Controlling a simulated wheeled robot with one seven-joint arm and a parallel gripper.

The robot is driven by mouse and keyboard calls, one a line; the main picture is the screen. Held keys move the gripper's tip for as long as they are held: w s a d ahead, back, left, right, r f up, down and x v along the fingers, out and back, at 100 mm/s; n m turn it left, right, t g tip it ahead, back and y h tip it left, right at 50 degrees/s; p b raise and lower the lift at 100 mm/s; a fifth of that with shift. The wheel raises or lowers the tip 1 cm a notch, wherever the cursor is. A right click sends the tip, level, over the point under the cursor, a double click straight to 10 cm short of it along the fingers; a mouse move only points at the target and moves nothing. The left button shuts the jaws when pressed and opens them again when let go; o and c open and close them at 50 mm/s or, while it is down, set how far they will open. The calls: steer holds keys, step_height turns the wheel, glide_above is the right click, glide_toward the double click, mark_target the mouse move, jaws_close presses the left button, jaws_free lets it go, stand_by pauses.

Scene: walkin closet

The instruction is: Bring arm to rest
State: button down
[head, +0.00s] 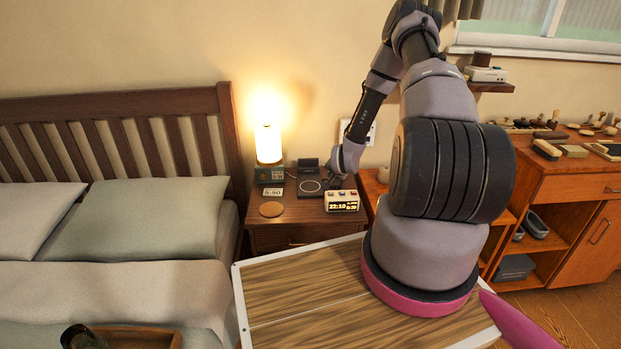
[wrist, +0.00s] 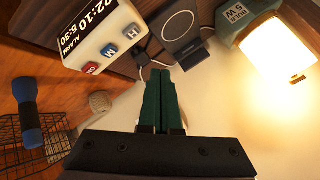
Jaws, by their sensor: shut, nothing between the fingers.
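My arm rises from its base on the wood-topped platform and bends over and down to the nightstand (head: 285,232). My gripper (head: 332,180) is at the back of the nightstand, between the white alarm clock (head: 341,201) and the dark charging pad (head: 311,186); its fingertips are small and partly hidden there. In the wrist view the two green fingers of my gripper (wrist: 160,78) are together and empty.
A lit lamp (head: 268,143) stands left of the gripper; it glows in the wrist view (wrist: 268,48). A round coaster (head: 271,209) lies on the nightstand. The bed (head: 130,240) is left. A wooden cabinet (head: 575,187) with brushes and a wall shelf (head: 491,87) are right.

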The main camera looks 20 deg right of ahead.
steer(key=s+a+r+n, duration=0.2)
steer(key=r, duration=1)
steer(key=s+a+r+n+g+y, duration=0.1)
steer(key=s+a+r, duration=0.15)
steer(key=r, duration=0.95)
steer(key=s+a+r+n, duration=0.2)
steer(key=r, duration=1.1)
steer(key=s+a+r, duration=0.2)
steer(key=s+r, duration=0.3)
steer(key=s, duration=0.4)
steer(key=s+a+r+n+y, duration=0.1)
steer(key=s+a+r, duration=0.2)
steer(key=s, duration=0.7)
steer(key=s+a+r+y, duration=0.1)
steer(key=s+a+r, duration=0.1)
steer(key=s+r, duration=0.5)
steer(key=s, duration=0.2)
steer(key=shift+s+a+n+g, duration=0.25)
steer(key=shift+s+n+g, duration=0.05)
steer(key=shift+n+g, duration=0.1)
